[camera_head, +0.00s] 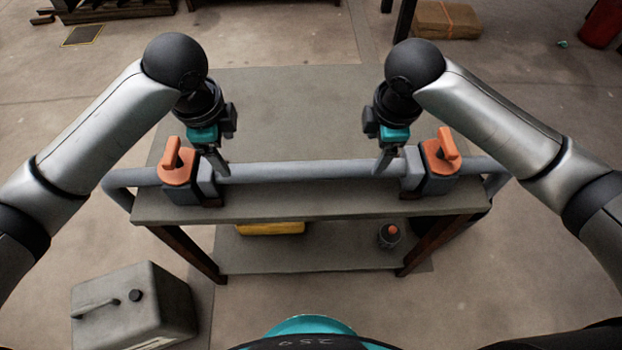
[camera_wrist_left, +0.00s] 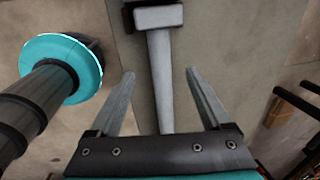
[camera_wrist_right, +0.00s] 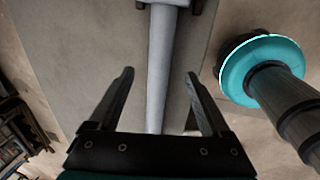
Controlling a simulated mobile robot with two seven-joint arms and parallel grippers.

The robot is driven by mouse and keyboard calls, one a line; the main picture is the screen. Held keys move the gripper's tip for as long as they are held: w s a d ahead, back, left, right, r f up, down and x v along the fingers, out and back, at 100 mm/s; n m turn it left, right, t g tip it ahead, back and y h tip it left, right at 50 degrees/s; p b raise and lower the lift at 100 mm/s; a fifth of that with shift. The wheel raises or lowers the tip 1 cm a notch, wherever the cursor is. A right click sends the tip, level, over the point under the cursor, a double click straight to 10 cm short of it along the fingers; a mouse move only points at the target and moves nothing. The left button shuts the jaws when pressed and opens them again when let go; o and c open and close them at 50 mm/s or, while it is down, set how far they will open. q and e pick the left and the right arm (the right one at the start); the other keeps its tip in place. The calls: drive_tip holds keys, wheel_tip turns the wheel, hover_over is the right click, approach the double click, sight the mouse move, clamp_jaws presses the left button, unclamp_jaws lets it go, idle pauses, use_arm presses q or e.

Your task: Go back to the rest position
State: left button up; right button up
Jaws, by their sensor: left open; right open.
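A grey bar (camera_head: 300,171) runs across the workbench (camera_head: 290,105), with an orange-handled clamp at its left end (camera_head: 178,170) and another at its right end (camera_head: 440,160). My left gripper (camera_head: 216,160) is open over the bar, just inside the left clamp. In the left wrist view its fingers (camera_wrist_left: 160,75) stand apart, with the bar (camera_wrist_left: 161,85) running between them in the picture. My right gripper (camera_head: 386,161) is open just inside the right clamp. In the right wrist view its fingers (camera_wrist_right: 160,77) also straddle the bar (camera_wrist_right: 160,75). Neither is closed on it; their exact height over it is unclear.
A lower shelf (camera_head: 330,255) holds a yellow item (camera_head: 270,228) and a small bottle (camera_head: 388,236). A grey canister (camera_head: 135,308) stands on the floor at front left. A brown box (camera_head: 446,20) and a red container (camera_head: 602,24) stand at the back right. The bench top behind the bar is clear.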

drive_tip(key=shift+s+r, duration=0.2)
drive_tip(key=shift+r, duration=0.8)
